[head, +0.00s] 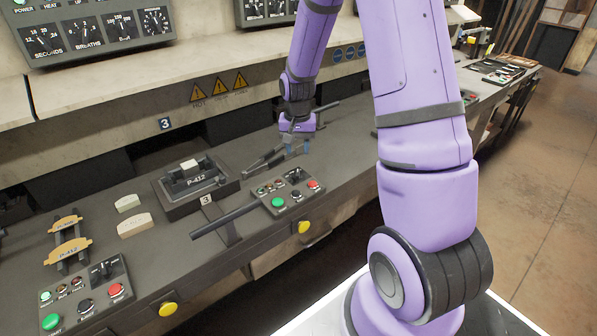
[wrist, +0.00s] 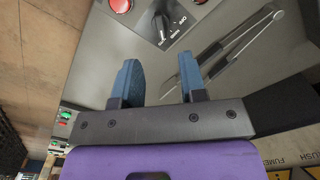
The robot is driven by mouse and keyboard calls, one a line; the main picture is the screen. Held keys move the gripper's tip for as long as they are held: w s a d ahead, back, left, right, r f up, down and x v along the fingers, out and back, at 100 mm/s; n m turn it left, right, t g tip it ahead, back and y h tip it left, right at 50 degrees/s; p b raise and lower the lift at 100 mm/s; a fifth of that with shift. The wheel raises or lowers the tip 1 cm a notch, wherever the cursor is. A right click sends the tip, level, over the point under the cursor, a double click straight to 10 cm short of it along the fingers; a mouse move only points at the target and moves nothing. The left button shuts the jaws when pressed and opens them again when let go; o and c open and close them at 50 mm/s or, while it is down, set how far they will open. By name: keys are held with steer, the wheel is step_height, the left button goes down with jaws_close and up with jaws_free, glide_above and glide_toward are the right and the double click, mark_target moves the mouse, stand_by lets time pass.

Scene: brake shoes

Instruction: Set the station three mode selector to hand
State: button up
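The station three control box (head: 291,190) sits at the bench's front edge, by the small 3 plate (head: 206,199). Its black mode selector (head: 294,176) is at the box's back part, near a red button (head: 313,184). In the wrist view the selector (wrist: 161,26) lies at the top, beyond my fingertips, with small white lettering around it. The lettering is too small to read surely, and I cannot tell the knob's setting. My gripper (head: 296,150) is above the bench just behind the box. Its blue fingers (wrist: 160,78) are apart with nothing between them, not touching the selector.
Metal tongs (wrist: 228,48) lie on the bench close to my right finger in the wrist view. Another control box (head: 85,292) is at front left.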

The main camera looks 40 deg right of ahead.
mark_target(298, 173)
step_height(298, 173, down, 9)
steer(key=shift+f, duration=0.1)
stand_by(0.3)
jaws_close()
